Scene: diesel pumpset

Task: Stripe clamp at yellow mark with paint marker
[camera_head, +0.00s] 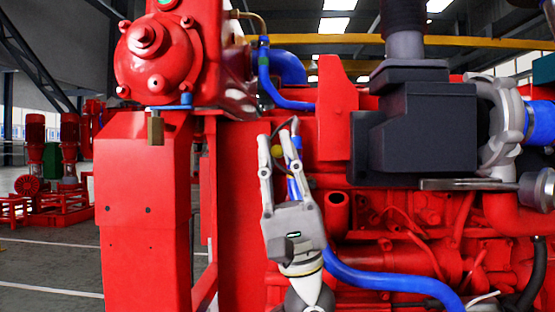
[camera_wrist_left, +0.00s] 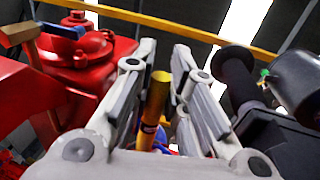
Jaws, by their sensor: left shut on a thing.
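My left gripper (camera_head: 279,148) points upward in front of the red engine, left of the picture's middle. In the left wrist view, my left gripper (camera_wrist_left: 158,62) has its fingers on either side of an upright yellow cylinder (camera_wrist_left: 154,98), which looks like the paint marker, held between them. In the head view the marker is mostly hidden by the fingers; a small yellow spot shows there. A blue hose (camera_head: 285,66) with a band runs behind and above the fingertips. I cannot make out for sure which band is the clamp or where its yellow mark is. My right gripper is out of view.
A dark grey box (camera_head: 415,125) juts out at right. A blue hose (camera_head: 385,282) passes low at right. Open floor (camera_head: 50,270) lies at far left.

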